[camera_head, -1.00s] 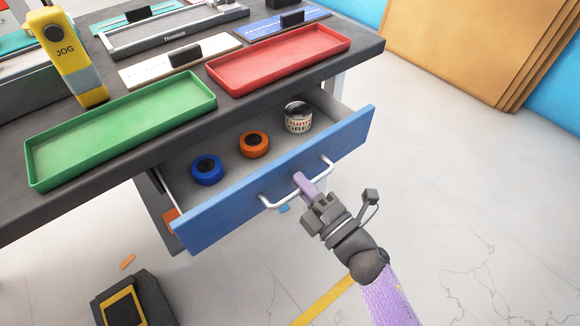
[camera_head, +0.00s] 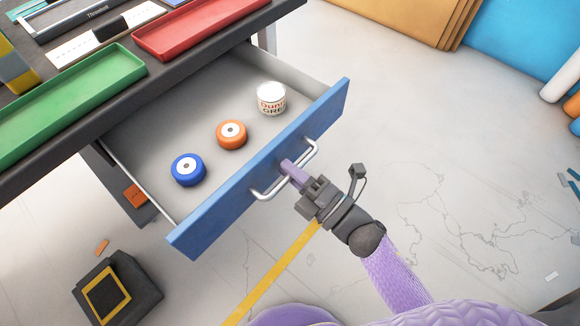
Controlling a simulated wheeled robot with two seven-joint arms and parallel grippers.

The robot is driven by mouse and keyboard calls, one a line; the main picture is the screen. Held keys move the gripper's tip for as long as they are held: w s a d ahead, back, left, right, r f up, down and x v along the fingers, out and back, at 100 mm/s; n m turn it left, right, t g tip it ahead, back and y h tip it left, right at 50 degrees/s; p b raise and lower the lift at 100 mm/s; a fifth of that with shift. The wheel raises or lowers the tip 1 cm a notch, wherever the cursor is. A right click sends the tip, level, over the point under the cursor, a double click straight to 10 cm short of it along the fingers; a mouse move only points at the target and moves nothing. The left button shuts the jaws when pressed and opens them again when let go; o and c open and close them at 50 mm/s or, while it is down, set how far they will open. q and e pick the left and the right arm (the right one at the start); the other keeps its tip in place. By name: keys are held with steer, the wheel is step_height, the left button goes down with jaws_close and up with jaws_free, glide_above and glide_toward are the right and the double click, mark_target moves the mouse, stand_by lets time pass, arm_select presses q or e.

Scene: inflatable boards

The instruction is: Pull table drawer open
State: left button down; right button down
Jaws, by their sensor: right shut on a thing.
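The table drawer (camera_head: 262,172) has a blue front and a grey inside, and it stands well out from the dark table (camera_head: 190,68). A silver bar handle (camera_head: 270,195) is fixed across its front. My right gripper (camera_head: 292,172) is shut on the handle near its middle, with its purple fingers around the bar. In the drawer lie a blue roll (camera_head: 188,170), an orange roll (camera_head: 231,134) and an upright can (camera_head: 271,99) with a white top. My left gripper is not in view.
A green tray (camera_head: 70,108) and a red tray (camera_head: 190,36) sit on the tabletop. A dark box with a yellow frame (camera_head: 118,290) stands on the floor at lower left. Cardboard sheets (camera_head: 410,20) lean at the back. The floor right of the drawer is mostly clear.

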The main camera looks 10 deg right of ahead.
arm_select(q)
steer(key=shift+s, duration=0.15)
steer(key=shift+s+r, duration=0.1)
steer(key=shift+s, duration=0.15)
arm_select(e)
steer(key=c, duration=0.7)
jaws_free()
steer(key=shift+o, duration=0.2)
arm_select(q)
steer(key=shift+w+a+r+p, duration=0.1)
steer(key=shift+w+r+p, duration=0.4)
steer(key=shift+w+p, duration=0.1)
arm_select(e)
steer(key=v, duration=1)
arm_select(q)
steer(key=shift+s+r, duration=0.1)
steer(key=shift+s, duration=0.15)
arm_select(e)
steer(key=shift+w, duration=0.1)
